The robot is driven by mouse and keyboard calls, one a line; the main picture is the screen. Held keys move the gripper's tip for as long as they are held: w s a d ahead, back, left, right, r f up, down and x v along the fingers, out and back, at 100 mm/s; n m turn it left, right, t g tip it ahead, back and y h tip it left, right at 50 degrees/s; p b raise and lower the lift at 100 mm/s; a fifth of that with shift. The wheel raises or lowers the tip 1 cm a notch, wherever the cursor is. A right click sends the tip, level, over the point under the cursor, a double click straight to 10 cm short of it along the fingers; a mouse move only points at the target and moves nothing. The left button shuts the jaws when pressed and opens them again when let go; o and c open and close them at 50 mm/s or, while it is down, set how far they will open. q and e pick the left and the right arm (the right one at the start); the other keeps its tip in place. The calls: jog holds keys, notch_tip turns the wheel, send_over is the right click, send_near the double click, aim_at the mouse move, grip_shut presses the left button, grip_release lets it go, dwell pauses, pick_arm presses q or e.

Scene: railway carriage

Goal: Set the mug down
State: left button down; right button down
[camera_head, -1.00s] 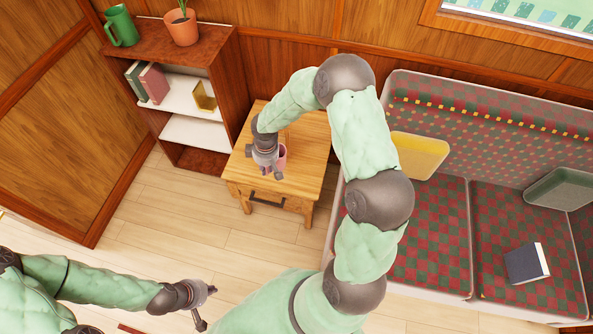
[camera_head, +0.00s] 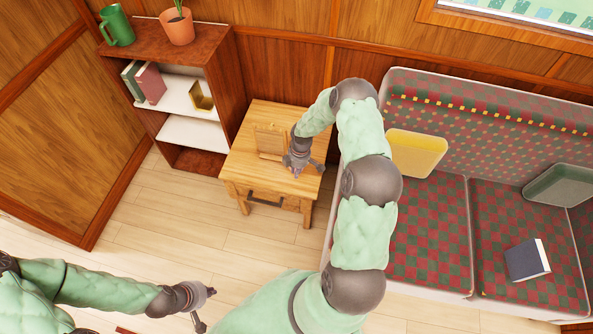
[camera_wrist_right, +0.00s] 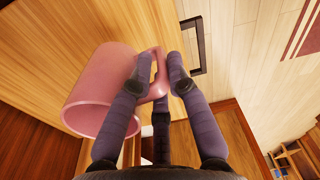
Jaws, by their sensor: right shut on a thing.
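The pink mug (camera_wrist_right: 105,92) shows in the right wrist view, lying sideways in that picture. My right gripper (camera_wrist_right: 160,75) is shut on its handle. In the head view my right gripper (camera_head: 298,168) is over the front right part of the small wooden table (camera_head: 243,167). The mug is almost wholly hidden by the gripper there. I cannot tell whether the mug's base touches the tabletop. My left gripper (camera_head: 207,306) is low at the left, above the floor, with its fingers apart and empty.
A wooden upright piece (camera_head: 270,140) stands on the table, left of my right gripper. A bookshelf (camera_head: 224,85) with a green mug (camera_head: 117,27) and a potted plant (camera_head: 177,28) is at the left.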

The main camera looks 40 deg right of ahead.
jog(key=shift+w+b, duration=0.1)
jog(key=shift+b, duration=0.4)
jog(key=shift+f+m+b, duration=0.3)
jog(key=shift+f, duration=0.05)
jog(key=shift+f+b, duration=2.15)
jog(key=shift+f, duration=0.7)
jog(key=shift+f, duration=0.25)
jog(key=c, duration=1.1)
grip_release()
jog(key=shift+a, duration=0.1)
